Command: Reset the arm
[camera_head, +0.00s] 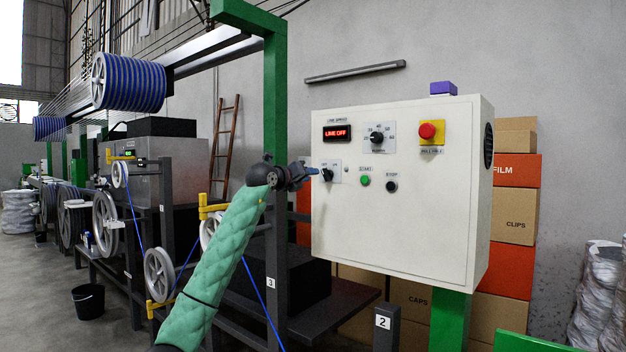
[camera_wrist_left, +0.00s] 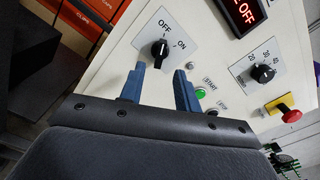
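My left arm, in a green padded sleeve, reaches up to the white control box (camera_head: 405,235). My left gripper (camera_head: 322,173) is in front of the box's left side, close to the OFF/ON switch (camera_head: 333,171). In the left wrist view, my left gripper (camera_wrist_left: 160,80) has its two blue fingers apart with nothing between them. The black switch knob (camera_wrist_left: 159,50) sits just beyond the fingertips, apart from them as far as I can tell. The red display (camera_head: 337,132) reads LINE OFF. My right gripper is not in view.
The box also carries a speed dial (camera_head: 376,137), a green start button (camera_head: 365,181), a black stop button (camera_head: 391,187) and a red emergency button (camera_head: 427,131). A green post (camera_head: 275,100) stands behind my wrist. Cable machinery with wheels (camera_head: 158,272) fills the left. Boxes (camera_head: 515,215) stand behind.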

